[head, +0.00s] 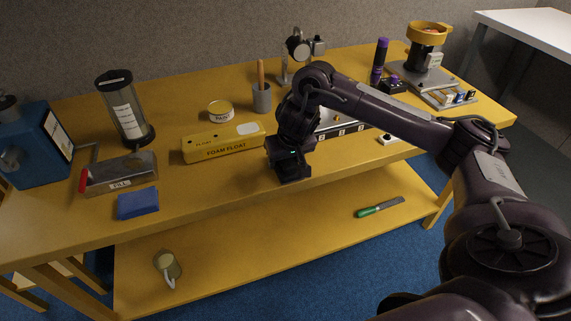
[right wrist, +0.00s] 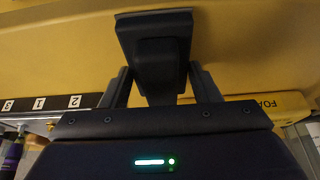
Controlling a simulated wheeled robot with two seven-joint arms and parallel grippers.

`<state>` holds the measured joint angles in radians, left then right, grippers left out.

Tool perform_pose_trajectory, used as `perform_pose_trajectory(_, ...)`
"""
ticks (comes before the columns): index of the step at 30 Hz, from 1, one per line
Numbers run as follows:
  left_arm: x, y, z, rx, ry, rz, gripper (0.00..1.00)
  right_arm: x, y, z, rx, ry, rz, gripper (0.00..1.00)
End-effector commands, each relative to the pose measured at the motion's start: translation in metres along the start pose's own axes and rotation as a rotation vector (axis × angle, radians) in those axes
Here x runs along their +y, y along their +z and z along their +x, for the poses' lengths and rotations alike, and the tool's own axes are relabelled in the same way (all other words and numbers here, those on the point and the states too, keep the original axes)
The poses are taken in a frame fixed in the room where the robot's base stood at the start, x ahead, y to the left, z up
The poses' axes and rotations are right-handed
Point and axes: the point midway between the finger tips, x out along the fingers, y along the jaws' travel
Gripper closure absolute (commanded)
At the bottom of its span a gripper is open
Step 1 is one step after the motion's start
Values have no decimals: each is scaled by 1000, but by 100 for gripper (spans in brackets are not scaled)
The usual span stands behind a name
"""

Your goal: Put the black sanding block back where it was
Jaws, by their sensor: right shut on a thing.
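My right gripper (head: 291,173) reaches down over the front edge of the yellow workbench (head: 225,180), just right of the yellow foam float box. In the right wrist view the right gripper (right wrist: 160,88) is shut on the black sanding block (right wrist: 155,65), a dark piece with a wide flat base and a narrower grip. In the head view the block is hard to tell from the dark fingers. I cannot tell whether it touches the bench top. My left gripper is not in view.
The foam float box (head: 222,146) is close left of the gripper. A number-marked black strip (head: 345,132) lies behind and right, partly hidden by my arm. A blue block (head: 138,203) and a metal box (head: 122,174) stand left. Bare bench lies between blue block and gripper.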

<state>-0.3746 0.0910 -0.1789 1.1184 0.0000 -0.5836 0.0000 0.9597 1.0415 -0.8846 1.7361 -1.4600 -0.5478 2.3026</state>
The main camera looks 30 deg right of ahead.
Motion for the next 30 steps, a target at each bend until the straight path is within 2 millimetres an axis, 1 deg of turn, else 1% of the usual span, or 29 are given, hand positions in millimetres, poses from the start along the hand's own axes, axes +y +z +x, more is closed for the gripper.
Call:
perform_pose_trajectory(1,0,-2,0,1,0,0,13,0,1,3,1,-1,1,65)
perform_pose_trajectory(3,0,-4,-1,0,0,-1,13,0,1,3,2,-1,1,65)
perform_pose_trajectory(9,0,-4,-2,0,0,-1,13,0,0,2,2,-1,0,65)
perform_pose_trajectory(13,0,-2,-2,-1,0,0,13,0,2,5,0,0,0,65)
perform_pose_trajectory(14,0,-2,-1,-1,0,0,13,0,2,5,0,0,-1,40)
perform_pose_trajectory(18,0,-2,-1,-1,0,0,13,0,2,5,1,0,-1,22)
perform_pose_trajectory(26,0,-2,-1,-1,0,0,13,0,2,4,1,-1,-1,22)
perform_pose_trajectory(28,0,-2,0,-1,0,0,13,0,0,2,3,-1,0,22)
perform_pose_trajectory(30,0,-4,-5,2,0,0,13,0,0,-3,2,0,-1,22)
